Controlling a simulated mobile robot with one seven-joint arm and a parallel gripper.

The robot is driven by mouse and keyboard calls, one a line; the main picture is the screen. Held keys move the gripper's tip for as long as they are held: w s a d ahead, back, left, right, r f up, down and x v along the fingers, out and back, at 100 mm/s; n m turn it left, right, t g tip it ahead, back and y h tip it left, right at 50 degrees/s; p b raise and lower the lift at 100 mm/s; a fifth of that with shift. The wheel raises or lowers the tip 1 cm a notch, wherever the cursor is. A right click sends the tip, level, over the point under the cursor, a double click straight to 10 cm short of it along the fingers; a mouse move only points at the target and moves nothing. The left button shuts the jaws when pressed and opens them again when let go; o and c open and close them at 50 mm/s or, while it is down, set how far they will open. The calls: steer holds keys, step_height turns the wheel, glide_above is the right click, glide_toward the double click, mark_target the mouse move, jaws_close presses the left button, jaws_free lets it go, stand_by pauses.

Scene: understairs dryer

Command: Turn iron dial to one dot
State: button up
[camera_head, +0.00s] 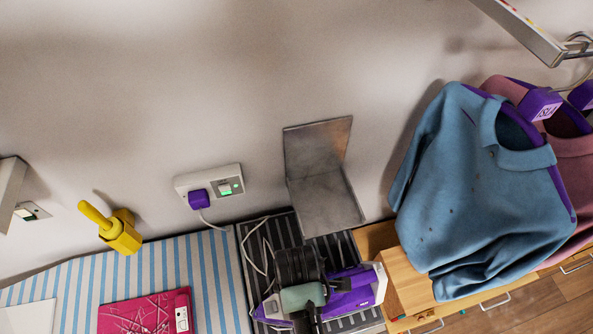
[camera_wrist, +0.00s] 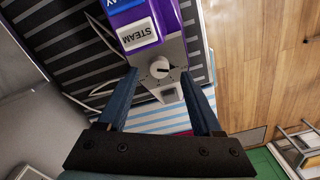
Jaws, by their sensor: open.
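The purple iron (camera_head: 353,297) lies on a black striped mat, partly hidden behind my arm in the head view. In the wrist view, the purple iron body (camera_wrist: 137,32) carries a white STEAM label and a pale end panel. A round white dial (camera_wrist: 159,68) sits on that panel. My gripper (camera_wrist: 159,73) is open, with its two blue fingers on either side of the dial and a gap on each side. I cannot tell whether the fingertips reach the dial's depth. The dial's dot markings are too small to read.
The black striped mat (camera_head: 250,254) borders a blue-and-white striped cloth (camera_head: 210,262). A metal bracket (camera_head: 325,205) stands on the wall behind my arm. A wooden block (camera_head: 405,280) and hanging blue shirt (camera_head: 480,200) are close on the right. A white cord runs to a purple plug (camera_head: 198,199).

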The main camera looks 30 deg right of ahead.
steer(key=shift+f, duration=1.35)
steer(key=shift+c, duration=0.2)
jaws_close()
steer(key=shift+w, duration=0.1)
steer(key=shift+r+m+p, duration=0.15)
steer(key=shift+m+p, duration=0.2)
steer(key=shift+m, duration=0.05)
steer(key=m+p, duration=0.1)
steer(key=m, duration=0.1)
steer(key=shift+m+p, duration=0.3)
steer(key=shift+p, duration=0.1)
steer(key=shift+m+p, duration=1.05)
steer(key=shift+m, duration=1.55)
